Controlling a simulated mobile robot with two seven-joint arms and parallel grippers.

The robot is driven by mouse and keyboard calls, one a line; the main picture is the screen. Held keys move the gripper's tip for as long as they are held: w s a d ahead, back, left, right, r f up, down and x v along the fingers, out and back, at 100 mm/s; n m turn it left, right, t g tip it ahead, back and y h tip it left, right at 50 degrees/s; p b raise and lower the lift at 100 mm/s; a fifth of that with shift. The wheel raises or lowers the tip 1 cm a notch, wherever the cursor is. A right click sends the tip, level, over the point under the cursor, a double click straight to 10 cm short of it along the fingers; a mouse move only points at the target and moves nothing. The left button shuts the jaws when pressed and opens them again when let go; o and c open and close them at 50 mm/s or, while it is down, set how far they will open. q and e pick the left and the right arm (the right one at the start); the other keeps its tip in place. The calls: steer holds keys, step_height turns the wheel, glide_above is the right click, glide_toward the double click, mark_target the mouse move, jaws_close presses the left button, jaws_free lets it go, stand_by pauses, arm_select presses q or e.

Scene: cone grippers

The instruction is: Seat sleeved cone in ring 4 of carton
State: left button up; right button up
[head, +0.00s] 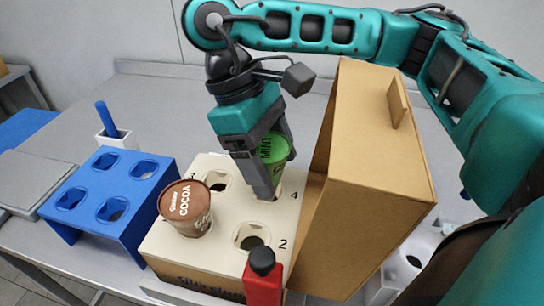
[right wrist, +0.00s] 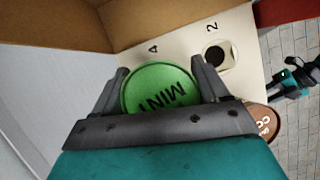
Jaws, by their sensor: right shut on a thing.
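My right gripper (head: 270,172) is shut on a green-lidded cone (head: 275,149) marked MINT, above the far right of the cream carton (head: 205,239). In the right wrist view the round green lid (right wrist: 158,90) sits between the two fingers, beside the printed 4. Ring 4 (head: 279,190) is mostly hidden behind the finger; I cannot tell whether the cone's tip is inside it. A brown COCOA cone (head: 186,208) stands in the carton's near left ring. Ring 2 (head: 251,238) and ring 3 (head: 217,182) look empty. My left gripper is not in view.
A tall brown cardboard box (head: 375,165) stands close along the carton's right side. A red bottle with a black cap (head: 262,280) stands at the carton's front. A blue holder (head: 105,190) with empty holes is at left, with a white cup (head: 114,138) behind it.

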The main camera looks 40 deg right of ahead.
steer(key=shift+f+b, duration=0.45)
steer(key=shift+f, duration=0.2)
steer(key=shift+f+b, duration=0.5)
steer(key=shift+f, duration=0.1)
steer(key=o, duration=1.1)
